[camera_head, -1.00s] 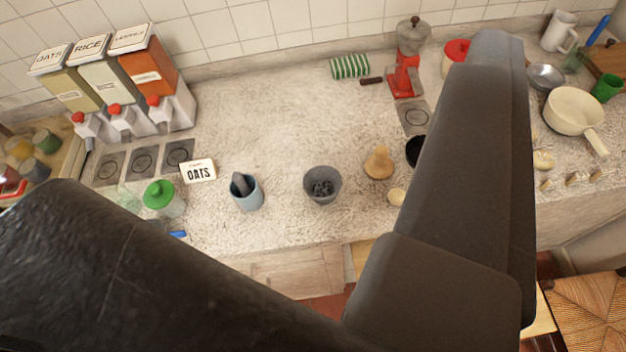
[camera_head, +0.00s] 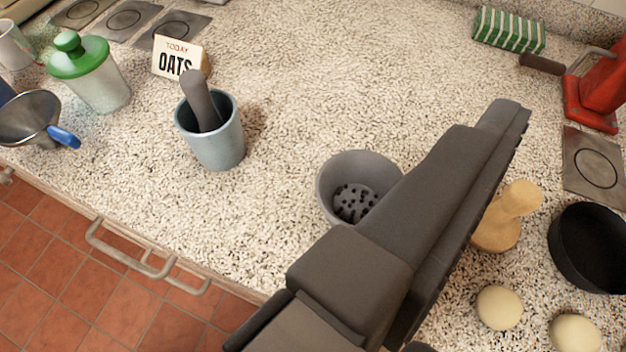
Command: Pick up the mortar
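A blue-grey cup-shaped mortar (camera_head: 218,145) stands upright on the speckled counter, left of centre. A dark grey pestle (camera_head: 201,100) leans in it. A dark grey round bowl (camera_head: 334,188) with black bits or holes at its bottom stands to its right, partly covered by my gripper. My gripper (camera_head: 508,118) reaches from the bottom middle to the upper right, across the bowl's right side in the picture. Its tip is well right of the mortar and apart from it. Only dark, overlapping finger parts show, so its opening is unclear. I see nothing held.
An OATS card (camera_head: 175,57) stands just behind the mortar. A green-lidded jar (camera_head: 100,85) and a metal funnel (camera_head: 28,118) are at left. A wooden pestle-like piece (camera_head: 505,222), a black pan (camera_head: 590,250) and a red grinder base (camera_head: 590,105) are at right. The counter's middle back is clear.

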